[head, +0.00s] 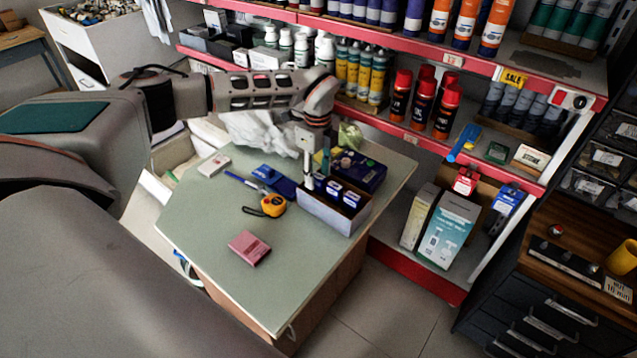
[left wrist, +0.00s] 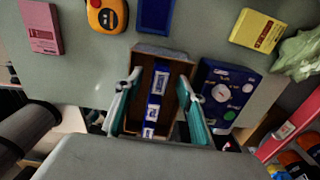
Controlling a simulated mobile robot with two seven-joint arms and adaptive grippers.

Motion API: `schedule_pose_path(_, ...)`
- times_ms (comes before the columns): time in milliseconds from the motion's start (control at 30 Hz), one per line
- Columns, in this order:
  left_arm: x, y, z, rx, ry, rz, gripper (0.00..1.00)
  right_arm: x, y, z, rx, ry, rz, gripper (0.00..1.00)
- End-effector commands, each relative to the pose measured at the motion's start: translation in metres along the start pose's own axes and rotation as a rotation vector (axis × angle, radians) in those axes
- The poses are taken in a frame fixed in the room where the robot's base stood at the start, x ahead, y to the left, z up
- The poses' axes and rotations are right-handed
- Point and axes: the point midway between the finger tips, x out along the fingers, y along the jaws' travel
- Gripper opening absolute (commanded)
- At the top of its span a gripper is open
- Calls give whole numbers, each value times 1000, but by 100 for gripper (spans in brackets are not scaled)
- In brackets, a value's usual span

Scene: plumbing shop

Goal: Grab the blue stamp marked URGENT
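Several blue stamps (head: 334,188) with white labels stand in a row in an open cardboard box (head: 325,213) on the green-topped table. In the left wrist view the stamps (left wrist: 157,82) lie in line along the middle of the box (left wrist: 150,50). The labels are too small to read, so I cannot tell which says URGENT. My left gripper (head: 315,172) points down at the box's far left part. In the left wrist view its teal fingers (left wrist: 156,108) are wide open, with stamps visible between them. No stamp is held. My right gripper is not in view.
Beside the box are a dark blue carton (head: 362,170), a yellow tape measure (head: 272,206), a flat blue item (head: 277,182) and a pink pack (head: 249,248). A yellow pack (left wrist: 257,30) shows too. Red-edged shelves (head: 400,128) rise behind the table.

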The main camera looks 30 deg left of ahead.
Motion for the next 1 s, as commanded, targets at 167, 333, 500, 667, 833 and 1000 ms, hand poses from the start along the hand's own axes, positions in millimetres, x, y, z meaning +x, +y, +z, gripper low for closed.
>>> schedule_pose_path(167, 26, 1, -1, -1, 0, 1, 39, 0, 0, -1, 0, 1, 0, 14)
schedule_pose_path(333, 34, 1, -1, -1, 1, 0, 39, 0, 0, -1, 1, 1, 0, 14)
schedule_pose_path(500, 34, 1, -1, 0, 0, 0, 39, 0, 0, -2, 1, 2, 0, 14)
schedule_pose_path(667, 34, 1, -1, 0, 0, 0, 0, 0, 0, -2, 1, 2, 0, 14)
schedule_pose_path(833, 33, 1, -1, 0, 0, 0, 0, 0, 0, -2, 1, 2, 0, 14)
schedule_pose_path(1000, 33, 0, -1, 0, 0, 0, 0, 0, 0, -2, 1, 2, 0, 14)
